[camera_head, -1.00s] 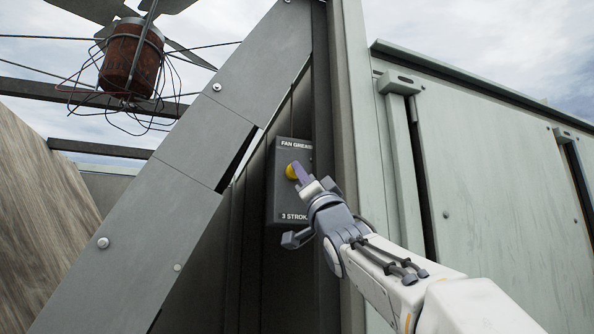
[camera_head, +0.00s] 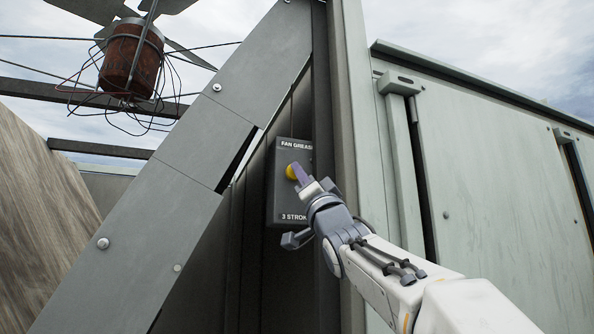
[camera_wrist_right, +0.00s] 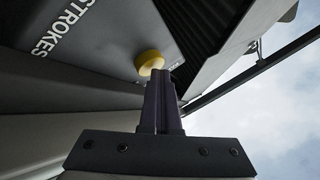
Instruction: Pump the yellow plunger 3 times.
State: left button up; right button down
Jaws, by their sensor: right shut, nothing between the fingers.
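The yellow plunger (camera_head: 291,171) is a round knob on a dark grey box (camera_head: 284,205) labelled "FAN GREASE" and "3 STROKES", the words partly hidden. My right gripper (camera_head: 299,173) is shut and empty, with its purple fingertips at the plunger's front. In the right wrist view the plunger (camera_wrist_right: 150,62) sits just beyond the tips of the closed fingers (camera_wrist_right: 160,76). The tips overlap its lower edge there, and I cannot tell whether they touch it. My left gripper is out of view.
A slanted grey metal beam (camera_head: 180,170) stands left of the box. A pale green cabinet wall (camera_head: 480,160) with a vertical post (camera_head: 350,120) is close on the right. A rusty fan motor (camera_head: 132,57) with loose wires hangs at upper left.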

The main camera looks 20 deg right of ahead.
jog(key=shift+w, duration=0.35)
jog(key=shift+s+f, duration=0.1)
jog(key=shift+s, duration=0.25)
dwell(0.3)
jog(key=s+b, duration=0.2)
jog(key=s, duration=0.4)
jog(key=shift+d, duration=0.1)
dwell(0.8)
